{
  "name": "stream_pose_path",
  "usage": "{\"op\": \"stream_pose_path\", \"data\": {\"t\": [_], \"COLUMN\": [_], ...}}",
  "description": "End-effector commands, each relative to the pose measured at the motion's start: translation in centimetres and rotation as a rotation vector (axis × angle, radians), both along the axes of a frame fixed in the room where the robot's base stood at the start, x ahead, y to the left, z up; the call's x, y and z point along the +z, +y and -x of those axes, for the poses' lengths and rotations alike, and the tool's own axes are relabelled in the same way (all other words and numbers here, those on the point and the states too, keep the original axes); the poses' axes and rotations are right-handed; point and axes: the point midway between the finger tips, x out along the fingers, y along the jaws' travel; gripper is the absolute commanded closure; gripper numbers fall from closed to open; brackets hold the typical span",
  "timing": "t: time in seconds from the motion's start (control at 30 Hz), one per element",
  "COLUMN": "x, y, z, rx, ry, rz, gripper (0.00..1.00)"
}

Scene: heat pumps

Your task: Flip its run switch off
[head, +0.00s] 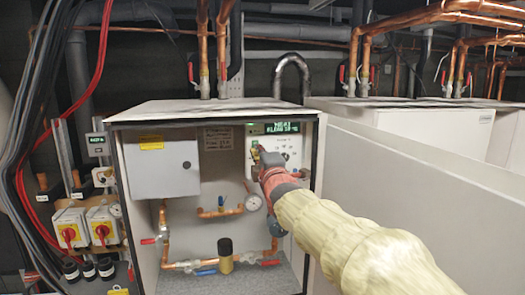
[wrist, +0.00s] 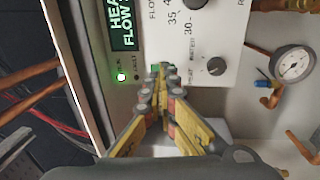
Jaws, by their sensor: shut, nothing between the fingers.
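The heat pump's white control panel (head: 290,158) is inside the open cabinet at upper right, and it fills the top of the wrist view (wrist: 215,40). Its green-lettered display (head: 283,127) reads HEAT and a flow line. A green lamp (wrist: 120,76) is lit beside small labels. My gripper (wrist: 162,68) is shut and empty, its fingertips at the panel face below the display. A small green patch shows at the fingertips; it may be the run switch, but the fingers cover most of it. I cannot tell the switch's position or whether they touch it.
A small black knob (wrist: 216,66) and a larger flow dial (wrist: 191,5) are close to the fingers. A pressure gauge (wrist: 293,64) and copper pipes sit below the panel. The open cabinet door (head: 400,190) stands right of my arm. Red-yellow isolators (head: 69,235) are at left.

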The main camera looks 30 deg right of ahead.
Motion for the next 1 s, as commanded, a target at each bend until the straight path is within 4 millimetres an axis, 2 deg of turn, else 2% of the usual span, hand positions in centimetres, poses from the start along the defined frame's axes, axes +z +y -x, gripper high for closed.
{"op": "stream_pose_path", "data": {"t": [0.2, 1.0], "x": [0.2, 0.1], "y": [-0.4, -0.7], "z": [-1.4, -2.4], "rx": [0.0, 0.0], "ry": [0.001, -0.002], "rz": [-0.001, 0.0], "gripper": [1.0, 1.0]}}
